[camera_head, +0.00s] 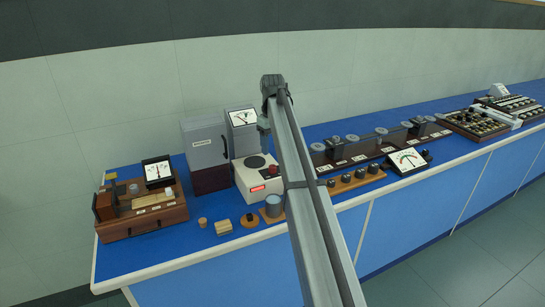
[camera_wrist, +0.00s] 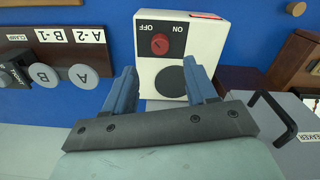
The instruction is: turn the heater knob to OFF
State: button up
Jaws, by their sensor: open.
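The heater is a white box (camera_head: 247,183) with a black round plate on top and a lit red display on its front. It also shows upside down in the wrist view (camera_wrist: 205,45). Its red knob (camera_wrist: 160,44) sits beside the printed OFF and ON labels, with OFF on the left and ON on the right in that view. I cannot tell which label the knob points to. My gripper (camera_wrist: 162,72) is open and empty above the heater, its blue fingers apart and not on the knob. In the head view my arm hides most of the gripper.
Grey instrument boxes (camera_head: 204,144) stand behind and left of the heater. A wooden meter apparatus (camera_head: 145,222) is further left. Small pieces and a grey cylinder (camera_head: 273,203) lie in front. A terminal row (camera_head: 350,181) and a dial meter (camera_head: 407,160) are on the right.

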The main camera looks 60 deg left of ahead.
notch_tip(320, 180, up, 6)
dwell(0.4)
dwell(0.4)
